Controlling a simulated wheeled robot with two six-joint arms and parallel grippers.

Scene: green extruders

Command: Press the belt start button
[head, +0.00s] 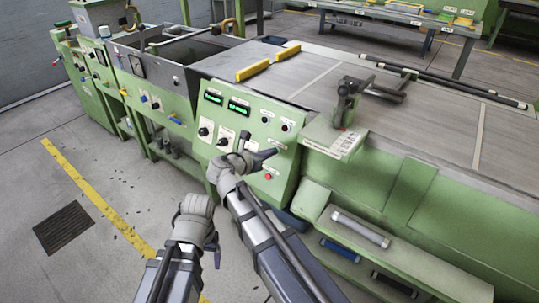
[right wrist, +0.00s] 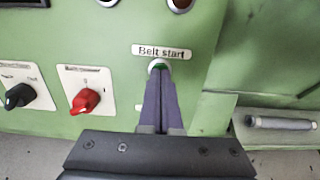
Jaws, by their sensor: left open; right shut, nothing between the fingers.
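The belt start button is a small green button (right wrist: 158,65) in a pale ring, under the "Belt start" label (right wrist: 161,52) on the green control panel (head: 250,123). My right gripper (head: 274,153) is shut and empty, pointing at the panel in the head view. In the right wrist view its closed fingertips (right wrist: 158,76) are right at the button and overlap its lower part. I cannot tell whether they press it. My left gripper (head: 214,245) is open and empty, low in front of the machine and away from the panel.
A red button (head: 267,177) sits lower on the panel. A red knob (right wrist: 85,100) and a black knob (right wrist: 20,96) are left of my fingertips. A grey roller (head: 360,228) lies on the lower shelf to the right. Free floor lies left, with a yellow line (head: 90,195).

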